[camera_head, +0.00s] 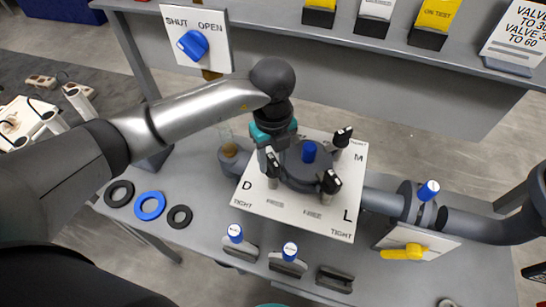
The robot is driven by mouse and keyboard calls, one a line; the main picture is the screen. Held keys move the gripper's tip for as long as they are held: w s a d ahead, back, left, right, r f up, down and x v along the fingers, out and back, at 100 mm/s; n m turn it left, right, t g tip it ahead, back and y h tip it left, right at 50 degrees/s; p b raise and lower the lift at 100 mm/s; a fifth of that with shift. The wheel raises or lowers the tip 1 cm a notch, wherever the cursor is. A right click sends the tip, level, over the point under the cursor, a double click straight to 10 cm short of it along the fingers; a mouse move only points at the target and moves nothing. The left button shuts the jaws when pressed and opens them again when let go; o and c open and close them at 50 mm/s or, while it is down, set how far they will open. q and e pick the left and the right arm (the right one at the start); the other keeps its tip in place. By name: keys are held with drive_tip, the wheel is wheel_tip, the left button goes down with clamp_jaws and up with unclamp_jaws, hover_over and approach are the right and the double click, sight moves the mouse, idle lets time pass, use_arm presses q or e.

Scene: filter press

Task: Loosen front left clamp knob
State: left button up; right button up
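The filter housing is a dark round lid (300,172) with a blue cap on top, on a white plate (262,204) marked D, M, L and TIGHT. The front left clamp knob (272,170) is black with a white mark and stands at the lid's left side by the D. My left gripper (268,147) comes down from above, its teal wrist right behind this knob. Its fingers are at or very close to the knob; the dark parts merge, so I cannot tell whether they touch or grip it.
Two other black clamp knobs stand at the lid's front right (329,183) and back right (342,137). Black and blue rings (150,205) lie left on the bench. A pipe (383,203) with a blue-topped valve and a yellow handle (404,252) runs right. Blue-topped pieces (288,264) stand in front.

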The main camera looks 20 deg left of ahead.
sight(273, 160)
use_arm(q)
drive_tip(key=shift+o, duration=0.3)
wheel_tip(273, 160, up, 15)
idle(0.5)
idle(0.4)
